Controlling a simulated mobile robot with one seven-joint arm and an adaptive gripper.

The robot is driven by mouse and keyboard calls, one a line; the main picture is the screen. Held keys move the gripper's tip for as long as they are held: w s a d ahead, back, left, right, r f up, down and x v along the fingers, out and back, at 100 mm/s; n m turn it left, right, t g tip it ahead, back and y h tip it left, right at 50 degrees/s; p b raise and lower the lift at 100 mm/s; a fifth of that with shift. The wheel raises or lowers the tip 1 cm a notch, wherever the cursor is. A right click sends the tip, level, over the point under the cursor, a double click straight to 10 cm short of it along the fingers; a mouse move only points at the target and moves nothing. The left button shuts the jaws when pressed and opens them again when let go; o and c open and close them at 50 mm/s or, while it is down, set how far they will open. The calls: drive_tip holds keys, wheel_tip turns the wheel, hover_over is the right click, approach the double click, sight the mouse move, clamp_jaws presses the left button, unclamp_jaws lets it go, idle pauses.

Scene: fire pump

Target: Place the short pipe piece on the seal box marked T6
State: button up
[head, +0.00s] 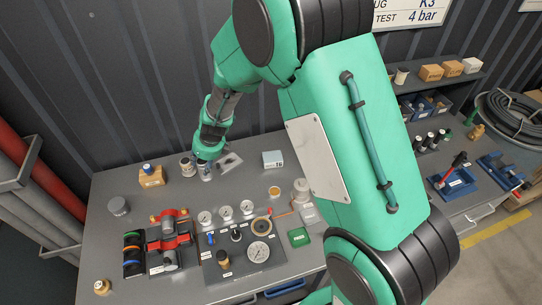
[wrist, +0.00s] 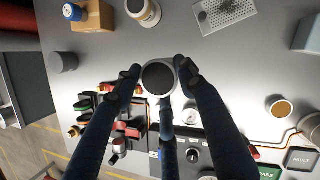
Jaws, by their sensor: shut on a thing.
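The short pipe piece (wrist: 158,79), a grey ring-ended cylinder with a dark opening, sits end-on between the fingers in the wrist view. My gripper (wrist: 160,82) is shut on it, over the grey workbench. In the head view my gripper (head: 206,171) is above the back middle of the bench; the pipe piece is small and hard to make out there. The seal box marked T6 (head: 273,159), a small pale box, stands on the bench to the right of my gripper. It also shows at the right edge of the wrist view (wrist: 308,33). Its top looks clear.
A perforated plate (head: 230,161) lies between my gripper and the seal box. A white jar (head: 187,167) and a cardboard box (head: 152,178) stand to the left. Gauges on a dark panel (head: 245,262) and red valve parts (head: 170,239) fill the front. A tan disc (head: 274,191) lies before the seal box.

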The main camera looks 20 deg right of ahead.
drive_tip(key=s+d+m+h+p, duration=0.1)
drive_tip(key=s+d+m+p, duration=0.1)
drive_tip(key=d, duration=1.2)
drive_tip(key=s+d+m+t+h+p, duration=0.1)
drive_tip(key=s+d+m, duration=0.3)
drive_tip(key=d, duration=1)
drive_tip(key=s+p, duration=0.1)
drive_tip(key=s, duration=0.2)
drive_tip(key=shift+d+f+m+h, duration=0.15)
drive_tip(key=shift+f+m+h, duration=0.05)
drive_tip(key=shift+m+h, duration=0.1)
drive_tip(key=shift+w, duration=0.15)
drive_tip(key=w+d+f+p, duration=0.1)
drive_tip(key=w+p, duration=0.2)
drive_tip(key=w, duration=1.2)
drive_tip(key=shift+f, duration=0.2)
drive_tip(key=shift+s+b+x, duration=0.15)
drive_tip(key=shift+b+x, duration=0.1)
drive_tip(key=shift+x, duration=0.65)
drive_tip(key=shift+s+b+x, duration=0.15)
drive_tip(key=shift+b+x, duration=0.05)
drive_tip(key=shift+x, duration=0.7)
drive_tip(key=shift+d+f, duration=0.15)
drive_tip(key=shift+f, duration=0.15)
